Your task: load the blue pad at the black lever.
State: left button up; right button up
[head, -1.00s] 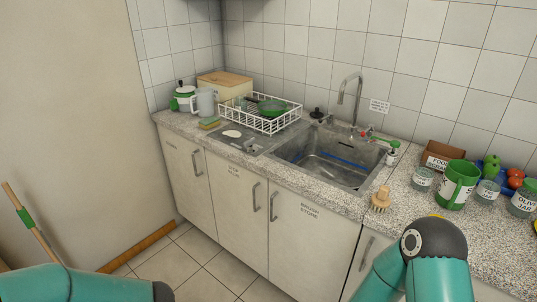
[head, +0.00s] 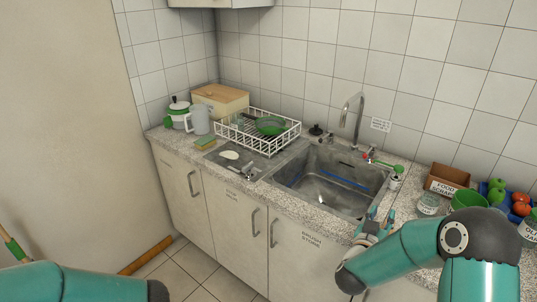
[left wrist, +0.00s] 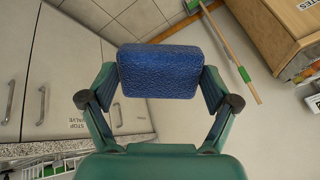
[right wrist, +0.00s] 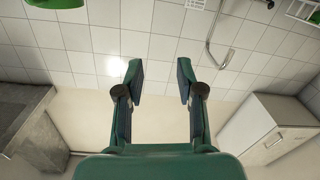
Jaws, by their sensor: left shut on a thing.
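The blue pad (left wrist: 158,71) is a dark blue textured block in the left wrist view. My left gripper (left wrist: 160,85) is shut on it, a finger at each side. In the head view only my left arm shows, at the lower left; the gripper and pad are out of that view. My right gripper (head: 378,216) is at the counter's front edge, right of the sink; the right wrist view shows it open and empty (right wrist: 160,78). A small black fitting (head: 316,130) stands behind the sink; I cannot tell if it is the black lever.
The sink (head: 325,180) has a tall tap (head: 350,112) behind it. A white dish rack (head: 258,133) stands to its left. Jars and a food scraps box (head: 446,180) crowd the right counter. A green-banded stick (head: 13,246) leans at far left.

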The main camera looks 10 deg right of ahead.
aim_at(331, 133)
jog(key=u, duration=0.05)
jog(key=i, duration=1.65)
